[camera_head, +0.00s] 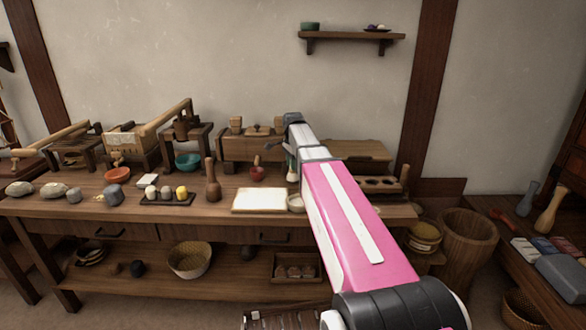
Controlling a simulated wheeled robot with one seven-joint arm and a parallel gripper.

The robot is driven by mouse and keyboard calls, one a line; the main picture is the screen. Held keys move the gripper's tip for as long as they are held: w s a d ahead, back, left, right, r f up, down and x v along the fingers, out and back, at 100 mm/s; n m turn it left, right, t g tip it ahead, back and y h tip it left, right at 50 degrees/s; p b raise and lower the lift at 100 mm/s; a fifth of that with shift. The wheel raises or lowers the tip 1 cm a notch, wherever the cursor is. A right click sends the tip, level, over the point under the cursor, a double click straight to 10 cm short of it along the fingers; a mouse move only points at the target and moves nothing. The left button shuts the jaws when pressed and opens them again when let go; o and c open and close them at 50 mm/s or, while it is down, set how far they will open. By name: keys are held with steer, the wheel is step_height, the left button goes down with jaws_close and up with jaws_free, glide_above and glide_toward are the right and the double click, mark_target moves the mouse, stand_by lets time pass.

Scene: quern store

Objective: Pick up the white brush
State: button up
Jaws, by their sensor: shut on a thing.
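My arm reaches forward over the long wooden bench (130,205). My gripper (291,164) hangs down at its far end, above the bench top and partly hidden by my own arm. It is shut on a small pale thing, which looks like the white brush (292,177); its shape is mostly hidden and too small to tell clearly. A small pale bowl (296,203) sits just below it. I cannot tell whether the brush touches the bowl or the bench.
A white board (260,200) lies left of the bowl, with a red cup (257,174) behind it. A wooden pestle (212,182) stands further left. A wooden box (240,147) is behind. A tray with hollows (380,185) is on the right.

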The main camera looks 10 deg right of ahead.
step_height(320, 180, up, 3)
steer(key=shift+a+f, duration=0.1)
steer(key=s+a+r, duration=0.6)
steer(key=a, duration=0.3)
steer(key=shift+a+r, duration=0.3)
steer(key=shift+a, duration=0.1)
steer(key=shift+o, duration=1.3)
steer(key=shift+c, duration=0.6)
